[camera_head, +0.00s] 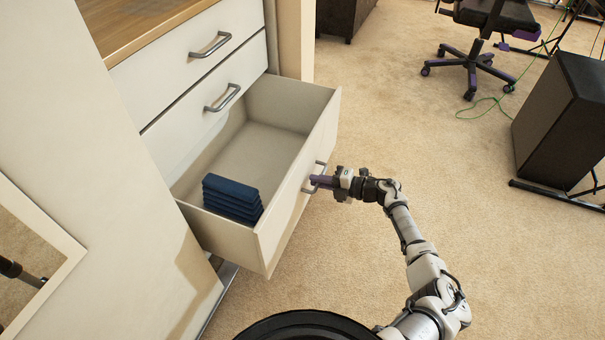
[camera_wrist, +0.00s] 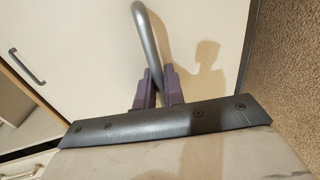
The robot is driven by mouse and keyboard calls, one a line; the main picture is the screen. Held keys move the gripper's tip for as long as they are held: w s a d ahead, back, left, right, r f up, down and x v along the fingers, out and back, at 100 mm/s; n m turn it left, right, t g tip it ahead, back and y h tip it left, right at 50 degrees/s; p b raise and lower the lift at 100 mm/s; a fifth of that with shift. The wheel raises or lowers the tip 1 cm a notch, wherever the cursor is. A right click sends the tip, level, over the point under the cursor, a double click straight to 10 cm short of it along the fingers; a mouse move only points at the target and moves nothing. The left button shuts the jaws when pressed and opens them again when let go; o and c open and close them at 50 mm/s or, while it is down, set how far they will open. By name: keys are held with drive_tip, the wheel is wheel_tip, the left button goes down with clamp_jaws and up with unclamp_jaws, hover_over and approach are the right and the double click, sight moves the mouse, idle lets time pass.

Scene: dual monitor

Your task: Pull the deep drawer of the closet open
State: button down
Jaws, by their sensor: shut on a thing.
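The deep drawer (camera_head: 292,198) of the white closet (camera_head: 196,95) is the lowest one and stands pulled far out. A stack of dark blue folded items (camera_head: 232,198) lies inside it near the front left. My gripper (camera_head: 318,181) is at the drawer's front and is shut on its grey bar handle (camera_head: 309,187). In the wrist view my purple fingers (camera_wrist: 159,90) close around one end of the curved handle (camera_wrist: 149,40). The drawer front (camera_wrist: 210,50) fills much of that view. The exact contact between fingertips and handle is partly hidden.
Two shut drawers (camera_head: 187,75) with bar handles sit above the open one. A wooden top (camera_head: 135,25) covers the closet. Carpet (camera_head: 430,150) is clear to the right. An office chair (camera_head: 480,50) and black speaker (camera_head: 562,120) stand farther right, with a green cable (camera_head: 490,103).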

drive_tip(key=shift+f+v, duration=0.2)
drive_tip(key=shift+v, duration=0.8)
drive_tip(key=shift+s, duration=0.1)
drive_tip(key=c, duration=1.6)
unclamp_jaws()
drive_tip(key=shift+c, duration=0.2)
drive_tip(key=shift+d, duration=0.2)
drive_tip(key=p+v, duration=0.1)
drive_tip(key=v, duration=1.2)
drive_tip(key=shift+d, duration=0.25)
drive_tip(key=shift+s+d, duration=0.1)
